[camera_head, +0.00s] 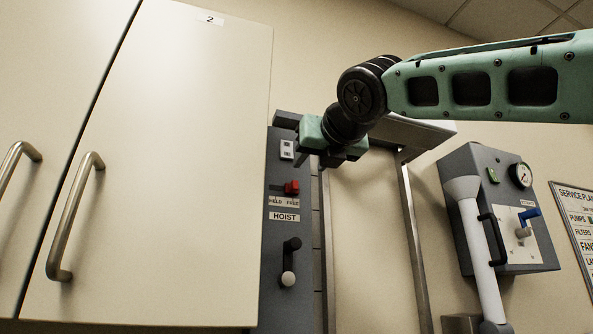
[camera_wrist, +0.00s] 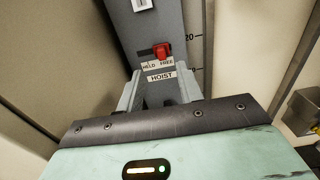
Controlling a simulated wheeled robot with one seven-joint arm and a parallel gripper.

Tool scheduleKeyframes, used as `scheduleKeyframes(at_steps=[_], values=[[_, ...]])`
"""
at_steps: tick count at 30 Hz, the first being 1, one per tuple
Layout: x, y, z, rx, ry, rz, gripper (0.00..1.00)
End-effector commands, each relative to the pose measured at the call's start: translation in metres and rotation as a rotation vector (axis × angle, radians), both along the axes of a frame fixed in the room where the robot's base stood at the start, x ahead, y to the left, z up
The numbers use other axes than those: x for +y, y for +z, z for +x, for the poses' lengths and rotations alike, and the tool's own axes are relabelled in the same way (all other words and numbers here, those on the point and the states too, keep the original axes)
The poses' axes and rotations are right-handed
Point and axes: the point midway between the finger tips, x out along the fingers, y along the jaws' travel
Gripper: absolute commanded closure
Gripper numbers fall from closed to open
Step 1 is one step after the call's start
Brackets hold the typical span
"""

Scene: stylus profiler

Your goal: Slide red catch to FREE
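The red catch (camera_head: 292,187) sits in a dark horizontal slot on the grey hoist panel (camera_head: 276,240). It is at the right end of the slot, above the word FREE; HELD is at the left. The catch also shows in the wrist view (camera_wrist: 162,51), again over FREE. My gripper (camera_head: 322,160) is up and to the right of the catch in the head view, apart from it. In the wrist view my gripper (camera_wrist: 160,90) has its two grey fingers spread, with nothing between them. The catch appears beyond the fingertips.
A black lever with a pale knob (camera_head: 288,279) is lower on the panel, below the HOIST label. A cream cabinet door (camera_head: 170,170) with a metal handle (camera_head: 70,220) stands close at left. A grey gauge box (camera_head: 480,180) with a blue handle hangs at right.

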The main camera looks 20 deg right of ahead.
Motion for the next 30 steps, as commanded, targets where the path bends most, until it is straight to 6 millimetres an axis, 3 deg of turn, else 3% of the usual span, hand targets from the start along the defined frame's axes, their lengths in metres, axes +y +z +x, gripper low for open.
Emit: scheduleKeyframes(at_steps=[6,15,27,28,30], values=[[0.0,0.002,0.048,0.002,-0.001,0.0,0.64],[0.0,0.001,0.09,0.0,-0.001,0.001,0.64],[0.0,0.0,0.097,-0.002,0.0,0.001,0.64],[0.0,0.0,0.097,-0.002,0.0,0.001,0.66],[0.0,0.0,0.097,-0.002,0.0,0.001,0.86]])
